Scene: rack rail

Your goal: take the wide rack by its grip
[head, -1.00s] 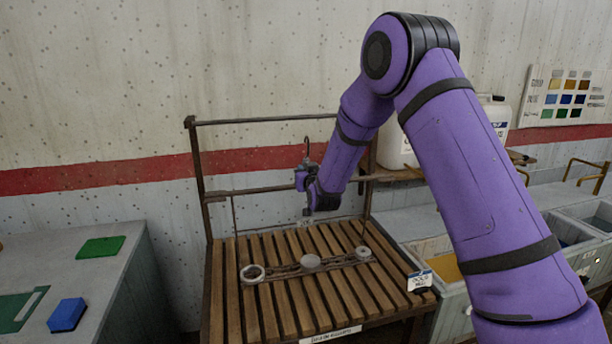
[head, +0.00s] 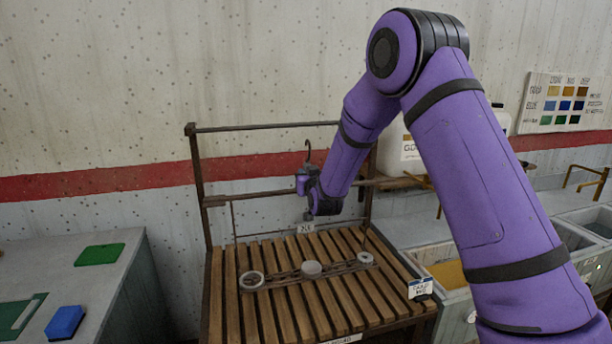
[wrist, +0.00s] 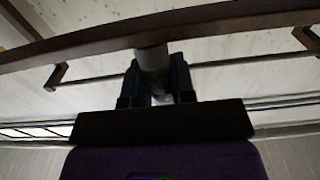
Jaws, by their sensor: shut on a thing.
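The wide rack shows in the wrist view as a dark, slightly curved bar (wrist: 225,27) across the top of the picture. Its grip, a short grey cylinder (wrist: 153,62), comes down from the bar and sits between both dark fingers. My gripper (wrist: 155,85) is shut on this grip. In the head view my gripper (head: 308,208) is in front of the dark crossbar (head: 250,193), above the slatted table (head: 290,312). The fingers are too small there to show their hold, and my arm covers part of the bar's right side.
A dark strip with two end rings (head: 251,281) and a pale round piece (head: 312,269) lies low over the slats. A white canister (head: 402,150) stands behind my arm. Bins (head: 450,290) are right; a grey counter (head: 110,285) with green and blue pieces is left.

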